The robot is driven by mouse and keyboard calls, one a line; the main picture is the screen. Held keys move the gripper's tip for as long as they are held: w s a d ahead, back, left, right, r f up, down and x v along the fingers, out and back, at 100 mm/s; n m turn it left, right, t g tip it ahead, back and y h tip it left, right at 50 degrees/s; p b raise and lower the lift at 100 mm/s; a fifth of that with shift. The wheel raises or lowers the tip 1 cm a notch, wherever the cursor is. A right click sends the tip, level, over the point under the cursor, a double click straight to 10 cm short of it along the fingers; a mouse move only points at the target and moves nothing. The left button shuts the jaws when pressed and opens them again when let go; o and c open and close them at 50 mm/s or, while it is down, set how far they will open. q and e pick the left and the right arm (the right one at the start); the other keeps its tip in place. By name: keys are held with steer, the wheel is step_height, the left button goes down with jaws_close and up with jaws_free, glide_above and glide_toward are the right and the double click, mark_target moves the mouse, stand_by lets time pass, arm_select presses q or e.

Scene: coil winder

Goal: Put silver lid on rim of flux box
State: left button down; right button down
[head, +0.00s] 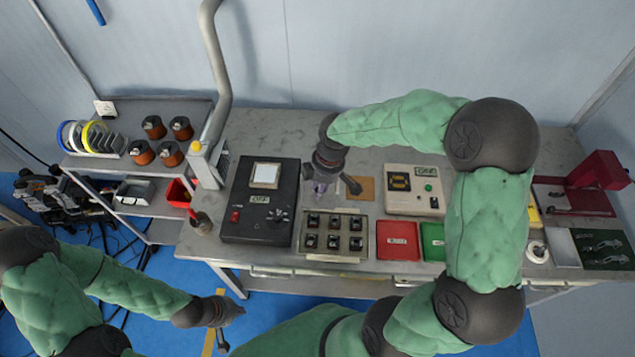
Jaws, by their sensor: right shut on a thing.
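My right gripper (320,186) points down over the back middle of the workbench, behind the tray of small black parts. It is shut on a small pale, silvery thing, which I take to be the silver lid; it is mostly hidden by the fingers. I cannot pick out the flux box for certain; it may be hidden under or behind my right gripper. My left gripper (229,326) hangs in front of the bench, low and away from the objects; I cannot tell whether its fingers are open.
A black control box (262,205) stands left of my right gripper, the tray of parts (311,254) in front. A beige box (407,184), red bin (398,241) and green bin (432,239) are to the right. A grey pipe (219,75) rises at the left.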

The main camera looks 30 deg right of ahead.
steer(key=w+d+f, duration=0.2)
steer(key=w+f, duration=0.1)
steer(key=w+d+f+b, duration=0.1)
steer(key=w+d+f, duration=0.5)
steer(key=w, duration=0.1)
steer(key=shift+w+f+b, duration=0.1)
steer(key=shift+b, duration=0.25)
steer(key=shift+w+d+f, duration=0.2)
steer(key=shift+d+f, duration=0.05)
steer(key=shift+f, duration=1.6)
steer(key=shift+f+b, duration=0.1)
steer(key=shift+b, duration=0.25)
steer(key=c, duration=1.1)
jaws_free()
